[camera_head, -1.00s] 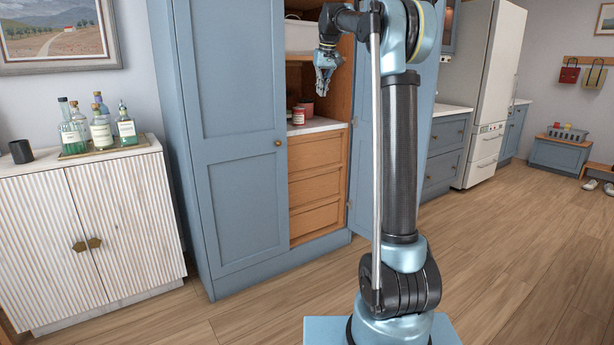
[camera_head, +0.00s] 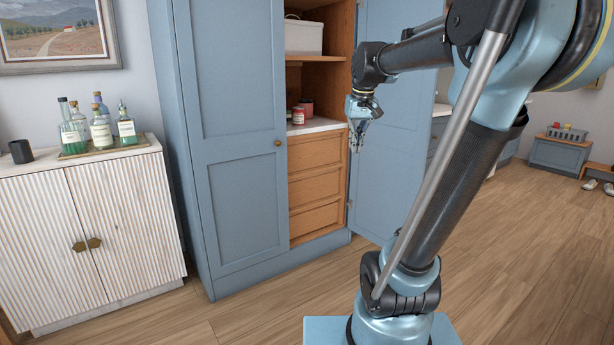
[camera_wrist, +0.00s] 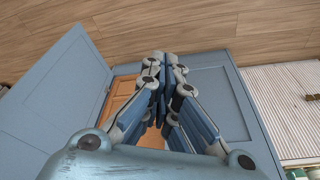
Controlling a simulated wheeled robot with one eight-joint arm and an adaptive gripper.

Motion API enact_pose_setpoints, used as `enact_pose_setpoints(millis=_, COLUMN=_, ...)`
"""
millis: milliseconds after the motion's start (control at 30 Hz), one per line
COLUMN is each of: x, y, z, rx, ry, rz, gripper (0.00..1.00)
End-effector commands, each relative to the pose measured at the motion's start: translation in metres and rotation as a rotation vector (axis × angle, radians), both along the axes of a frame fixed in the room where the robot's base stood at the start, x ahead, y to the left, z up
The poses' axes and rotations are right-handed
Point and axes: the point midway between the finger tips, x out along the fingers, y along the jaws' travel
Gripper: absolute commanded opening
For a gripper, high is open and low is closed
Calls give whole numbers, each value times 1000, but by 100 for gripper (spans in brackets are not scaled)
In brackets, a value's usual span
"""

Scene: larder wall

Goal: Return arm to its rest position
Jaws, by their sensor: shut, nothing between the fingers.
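My gripper (camera_head: 357,143) hangs pointing down in front of the open right side of the blue larder cupboard (camera_head: 238,140), beside its open right door (camera_head: 388,130). It is shut and empty. In the wrist view its fingers (camera_wrist: 165,95) are pressed together, with the cupboard doors and the wood floor behind them. My arm leans to the right in the head view, its upper part reaching back left to the gripper.
The larder holds red cans (camera_head: 299,115) on a white counter, a pale bin (camera_head: 304,37) above and wooden drawers (camera_head: 315,183) below. A white sideboard (camera_head: 90,235) with bottles (camera_head: 100,128) stands left. A grey-blue bench (camera_head: 560,153) is far right.

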Motion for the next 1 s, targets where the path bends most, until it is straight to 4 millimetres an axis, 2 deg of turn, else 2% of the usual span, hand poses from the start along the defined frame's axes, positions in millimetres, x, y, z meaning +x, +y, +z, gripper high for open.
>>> enact_pose_setpoints(millis=33, x=-18, y=-4, z=-14, rx=-1, ry=3, rz=-9, gripper=0)
enact_pose_setpoints(millis=100, x=-39, y=-8, z=-32, rx=-2, ry=7, rz=-21, gripper=0)
enact_pose_setpoints(millis=367, x=-117, y=-22, z=-106, rx=-7, ry=22, rz=-67, gripper=0)
enact_pose_setpoints(millis=600, x=-182, y=-32, z=-182, rx=-12, ry=34, rz=-107, gripper=0)
enact_pose_setpoints(millis=800, x=-218, y=-36, z=-230, rx=-15, ry=43, rz=-132, gripper=0)
enact_pose_setpoints(millis=1000, x=-230, y=-37, z=-246, rx=-15, ry=46, rz=-141, gripper=0)
